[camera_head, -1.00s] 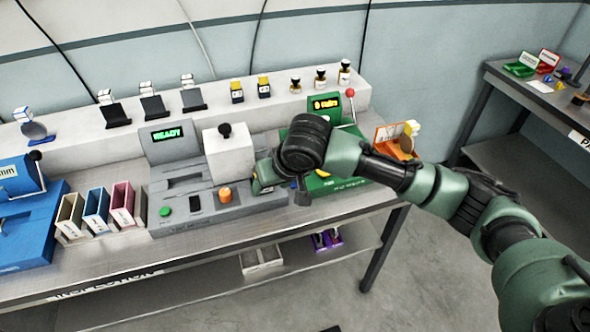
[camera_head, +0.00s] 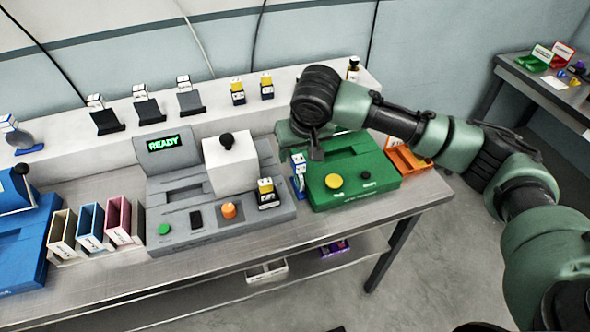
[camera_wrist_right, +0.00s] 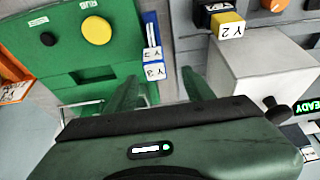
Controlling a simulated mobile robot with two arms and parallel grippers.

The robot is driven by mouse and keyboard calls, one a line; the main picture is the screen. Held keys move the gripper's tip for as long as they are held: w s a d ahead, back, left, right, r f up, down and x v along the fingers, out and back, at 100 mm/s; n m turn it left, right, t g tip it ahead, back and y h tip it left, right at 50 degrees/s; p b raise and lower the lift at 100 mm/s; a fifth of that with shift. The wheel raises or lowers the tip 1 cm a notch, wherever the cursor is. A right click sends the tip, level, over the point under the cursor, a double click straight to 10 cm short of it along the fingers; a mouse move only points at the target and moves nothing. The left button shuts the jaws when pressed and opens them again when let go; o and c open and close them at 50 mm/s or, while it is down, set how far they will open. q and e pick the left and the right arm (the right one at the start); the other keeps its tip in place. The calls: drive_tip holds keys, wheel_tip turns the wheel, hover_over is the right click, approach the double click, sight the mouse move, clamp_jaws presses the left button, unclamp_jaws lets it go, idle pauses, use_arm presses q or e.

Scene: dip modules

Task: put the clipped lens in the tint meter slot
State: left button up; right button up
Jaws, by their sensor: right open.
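A round grey lens with a white-and-blue clip block (camera_head: 22,138) stands on the raised shelf at far left. A blue piece with white labelled blocks (camera_head: 298,172) stands between the grey machine (camera_head: 255,212) and the green machine (camera_head: 385,178); whether it holds a lens is unclear. The grey machine shows READY and has a recessed slot (camera_head: 186,192). I cannot read which machine is the tint meter. My right gripper (camera_head: 297,146) is above the blue piece; in the right wrist view its open, empty fingers (camera_wrist_right: 162,84) point towards that piece (camera_wrist_right: 152,50). My left gripper is out of view.
A yellow-topped black module (camera_head: 266,193) sits at the grey machine's right end, beside a white block with a black knob (camera_head: 230,163). Three coloured bins (camera_head: 92,225) and a blue machine (camera_head: 25,245) stand left. An orange tray (camera_head: 408,160) is behind my arm.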

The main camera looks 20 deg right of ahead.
sight(298, 159)
drive_tip(key=shift+x, duration=0.75)
drive_tip(key=shift+d+f+p, duration=0.15)
drive_tip(key=shift+f+p, duration=0.45)
drive_tip(key=shift+f, duration=0.3)
drive_tip(key=p+x, duration=0.1)
drive_tip(key=x, duration=0.2)
drive_tip(key=shift+w+d+f, duration=0.1)
drive_tip(key=shift+d+f, duration=0.05)
drive_tip(key=shift+f, duration=0.15)
drive_tip(key=shift+w+f, duration=0.1)
drive_tip(key=shift+f, duration=0.1)
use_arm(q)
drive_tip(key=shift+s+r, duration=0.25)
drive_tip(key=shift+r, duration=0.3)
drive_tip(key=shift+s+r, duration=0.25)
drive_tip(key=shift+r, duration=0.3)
use_arm(e)
clamp_jaws()
